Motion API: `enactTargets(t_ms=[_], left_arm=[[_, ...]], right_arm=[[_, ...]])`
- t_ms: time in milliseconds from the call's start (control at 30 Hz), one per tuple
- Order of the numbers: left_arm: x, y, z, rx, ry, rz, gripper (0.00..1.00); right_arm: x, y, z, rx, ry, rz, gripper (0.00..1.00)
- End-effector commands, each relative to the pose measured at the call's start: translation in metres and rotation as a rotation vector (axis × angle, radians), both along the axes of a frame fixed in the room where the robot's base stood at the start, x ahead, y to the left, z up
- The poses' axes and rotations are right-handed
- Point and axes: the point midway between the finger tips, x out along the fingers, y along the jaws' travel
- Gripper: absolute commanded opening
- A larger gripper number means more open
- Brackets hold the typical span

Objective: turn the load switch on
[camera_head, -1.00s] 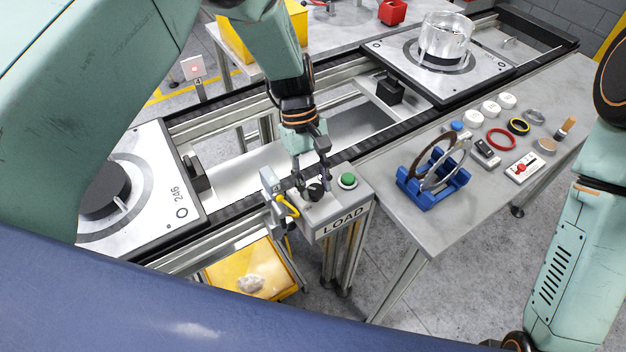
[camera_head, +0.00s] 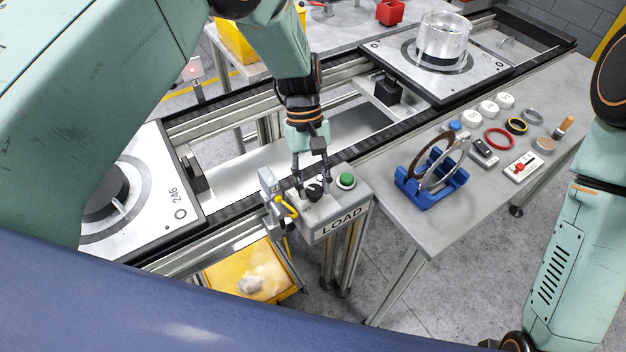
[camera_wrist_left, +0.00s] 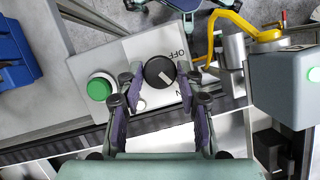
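The load switch is a black rotary knob (camera_head: 314,191) on the grey box marked LOAD (camera_head: 338,222). In the left wrist view, the knob (camera_wrist_left: 160,72) has a pale mark that appears to point lower right, toward a partly hidden label ending in N. The OFF label is at its upper right. My left gripper (camera_head: 313,186) is over the box, pointing down. In the left wrist view its fingers (camera_wrist_left: 163,82) are apart, one on each side of the knob; firm contact cannot be told. My right gripper is out of view.
A green button (camera_head: 346,180) is beside the knob. A blue stand (camera_head: 431,190) with rings is on the table to the right. The conveyor rail (camera_head: 235,212) runs behind the box.

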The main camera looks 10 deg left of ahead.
Motion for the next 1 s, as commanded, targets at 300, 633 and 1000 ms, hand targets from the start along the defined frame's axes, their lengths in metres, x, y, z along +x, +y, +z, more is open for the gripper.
enactTargets(t_ms=[300,633,1000], left_arm=[[0.0,0.0,0.0,0.0,0.0,0.001,0.57],[0.004,0.002,0.01,0.0,-0.002,0.003,0.57],[0.029,0.016,0.077,0.0,-0.005,0.002,0.57]], right_arm=[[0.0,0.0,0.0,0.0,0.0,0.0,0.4],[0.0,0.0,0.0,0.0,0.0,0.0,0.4],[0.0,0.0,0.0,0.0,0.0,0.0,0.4]])
